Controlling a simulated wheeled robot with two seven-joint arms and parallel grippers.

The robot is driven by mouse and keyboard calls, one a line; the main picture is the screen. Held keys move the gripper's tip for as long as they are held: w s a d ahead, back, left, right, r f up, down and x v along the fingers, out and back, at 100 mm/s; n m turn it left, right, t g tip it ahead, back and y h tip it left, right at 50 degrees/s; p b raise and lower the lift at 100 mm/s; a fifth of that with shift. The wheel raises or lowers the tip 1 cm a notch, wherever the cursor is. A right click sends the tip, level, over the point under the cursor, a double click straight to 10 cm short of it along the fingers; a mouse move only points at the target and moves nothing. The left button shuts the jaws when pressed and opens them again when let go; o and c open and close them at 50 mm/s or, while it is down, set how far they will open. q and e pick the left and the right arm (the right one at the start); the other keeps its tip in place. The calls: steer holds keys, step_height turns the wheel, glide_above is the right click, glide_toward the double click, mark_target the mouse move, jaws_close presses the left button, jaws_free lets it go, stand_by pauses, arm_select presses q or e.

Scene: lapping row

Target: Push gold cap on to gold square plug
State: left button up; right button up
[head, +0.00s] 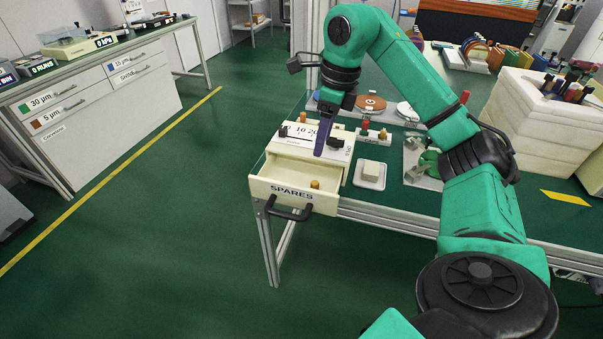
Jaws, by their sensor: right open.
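A small gold piece (315,184), which looks like the gold cap, sits in the open drawer marked SPARES (275,184), near its right end. Small coloured pieces stand on the cream box behind the drawer and on a pale rack (372,134) to its right. One of these, a small gold-orange piece (303,117), is at the box's back edge. I cannot tell which is the square plug. My right gripper (320,153) is open, pointing down above the box and behind the gold piece in the drawer, apart from it. My left gripper is out of view.
A white dish (370,174) with a pale block stands right of the drawer. A grey fixture (420,163) is partly behind my arm. A stack of white slabs (530,120) stands at right. Green tabletop (400,205) is clear at the front.

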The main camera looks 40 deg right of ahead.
steer(key=b, duration=0.2)
glide_above(315, 183)
steer(key=s, duration=0.2)
steer(key=f, duration=0.6)
steer(key=shift+w+d+f, duration=0.25)
steer(key=shift+d, duration=0.05)
steer(key=f, duration=0.3)
steer(key=w+f, duration=0.1)
steer(key=f, duration=0.2)
steer(key=shift+w+a+f+b, duration=0.1)
steer(key=shift+w+a+b, duration=0.05)
steer(key=shift+b, duration=0.2)
steer(key=shift+w+f, duration=0.1)
steer(key=shift+c, duration=0.9)
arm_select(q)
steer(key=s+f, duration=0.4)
arm_select(e)
jaws_close()
